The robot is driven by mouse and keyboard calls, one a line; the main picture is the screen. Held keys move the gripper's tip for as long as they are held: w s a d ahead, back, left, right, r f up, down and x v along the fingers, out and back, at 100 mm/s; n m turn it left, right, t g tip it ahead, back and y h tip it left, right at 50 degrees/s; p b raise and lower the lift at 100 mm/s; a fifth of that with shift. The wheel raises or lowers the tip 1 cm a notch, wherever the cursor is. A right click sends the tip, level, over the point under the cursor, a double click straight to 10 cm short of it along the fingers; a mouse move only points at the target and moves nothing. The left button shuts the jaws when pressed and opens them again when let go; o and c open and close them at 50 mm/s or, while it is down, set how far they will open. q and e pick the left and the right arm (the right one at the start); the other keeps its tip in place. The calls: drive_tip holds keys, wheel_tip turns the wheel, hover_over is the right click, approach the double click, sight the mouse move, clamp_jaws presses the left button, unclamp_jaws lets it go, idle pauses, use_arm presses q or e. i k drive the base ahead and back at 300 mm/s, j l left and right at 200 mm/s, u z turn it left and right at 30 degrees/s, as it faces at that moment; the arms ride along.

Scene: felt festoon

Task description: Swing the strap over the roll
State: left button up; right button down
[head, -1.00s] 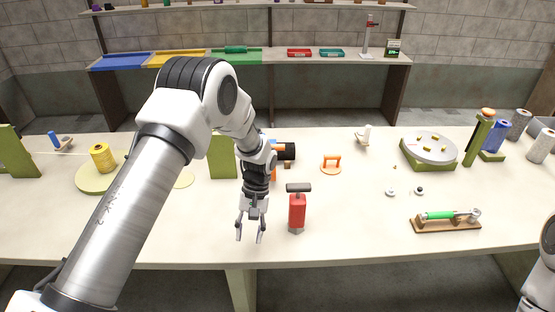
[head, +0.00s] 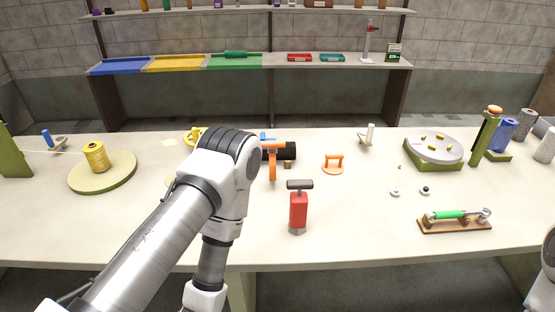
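A black roll (head: 287,151) lies on the table beyond the red upright block, near the middle. An orange strap-like piece (head: 272,166) stands or hangs at its left end, with an orange part across the top and a small blue part (head: 263,137) behind. I cannot tell whether this piece passes over the roll. My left arm covers the area just left of it. The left arm bends down past the table's front edge, and its gripper is below the picture. Only a bit of my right arm shows at the right edge, without its gripper.
A red block with a dark T-handle (head: 298,207) stands in front of the roll. An orange handle (head: 333,163) is to its right. A yellow spool (head: 95,156) sits on a green disc at left. A green-handled tool on a wooden base (head: 453,220) lies at front right.

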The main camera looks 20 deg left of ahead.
sight(272, 147)
drive_tip(key=i+l+u, duration=0.15)
drive_tip(key=u, duration=0.3)
drive_tip(key=i+l+u, duration=0.1)
drive_tip(key=u, duration=0.4)
drive_tip(key=l+u, duration=0.45)
drive_tip(key=i+j, duration=0.05)
drive_tip(key=j, duration=0.05)
